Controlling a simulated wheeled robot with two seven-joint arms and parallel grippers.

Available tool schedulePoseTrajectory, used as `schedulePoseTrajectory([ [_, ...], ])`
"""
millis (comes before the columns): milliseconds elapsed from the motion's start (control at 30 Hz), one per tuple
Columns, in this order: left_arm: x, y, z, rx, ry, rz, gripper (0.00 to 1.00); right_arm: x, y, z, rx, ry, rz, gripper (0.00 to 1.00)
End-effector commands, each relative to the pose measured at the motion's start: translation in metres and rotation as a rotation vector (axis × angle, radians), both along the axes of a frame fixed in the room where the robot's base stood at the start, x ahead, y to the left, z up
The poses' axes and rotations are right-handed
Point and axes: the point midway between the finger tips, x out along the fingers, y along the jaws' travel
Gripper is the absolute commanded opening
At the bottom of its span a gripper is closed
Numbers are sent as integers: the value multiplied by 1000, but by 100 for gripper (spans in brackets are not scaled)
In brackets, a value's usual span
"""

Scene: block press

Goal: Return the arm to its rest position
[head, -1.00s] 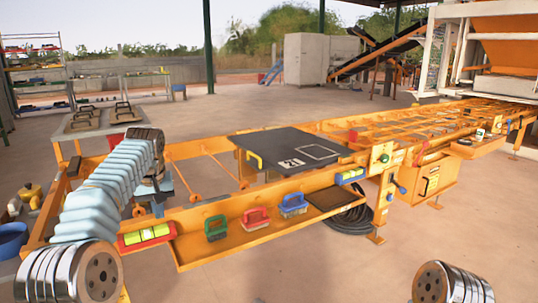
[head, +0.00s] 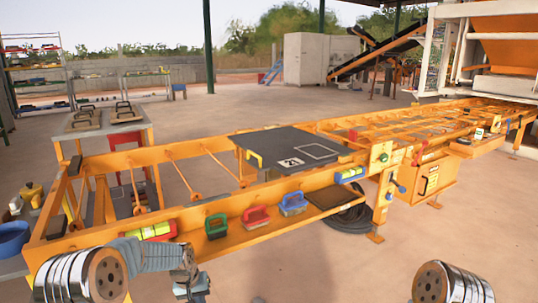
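My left arm is folded low at the bottom left of the head view, in front of the orange conveyor frame (head: 120,240). Its grey gripper (head: 192,288) is near the bottom edge, below the frame's side tray. The gripper is small and partly cut off, so I cannot tell whether it is open or shut. I see nothing held in it. Of my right arm only a round metal joint shows at the bottom right. The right gripper is out of view.
A red-and-yellow level (head: 152,231) lies near my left arm. Green (head: 216,226), red (head: 257,217) and blue (head: 293,203) brushes stand on the side tray. Open floor (head: 360,270) is at the lower right.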

Motion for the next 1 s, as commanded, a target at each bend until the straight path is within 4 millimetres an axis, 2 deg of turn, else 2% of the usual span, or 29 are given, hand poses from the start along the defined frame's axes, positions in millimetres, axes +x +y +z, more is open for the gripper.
schedulePoseTrajectory([
  [33, -23, -11, -32, -27, 22, -16, 0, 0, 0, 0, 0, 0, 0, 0],
  [100, -57, -28, -71, -68, 35, -31, 0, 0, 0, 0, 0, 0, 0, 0],
  [167, -90, -42, -100, -100, 47, -37, 0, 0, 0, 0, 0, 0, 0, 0],
  [200, -115, -52, -116, -121, 54, -41, 0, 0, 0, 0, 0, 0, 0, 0],
  [333, -196, -77, -152, -178, 75, -40, 0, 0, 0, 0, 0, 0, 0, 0],
  [400, -236, -87, -160, -198, 84, -36, 0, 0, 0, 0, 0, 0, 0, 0],
  [500, -279, -96, -163, -216, 91, -32, 0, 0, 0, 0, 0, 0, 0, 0],
  [600, -304, -100, -162, -224, 96, -28, 0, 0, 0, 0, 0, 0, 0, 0],
  [667, -312, -101, -161, -226, 96, -27, 0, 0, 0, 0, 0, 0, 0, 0],
  [1000, -314, -102, -160, -226, 94, -27, 0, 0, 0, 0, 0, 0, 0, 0],
])
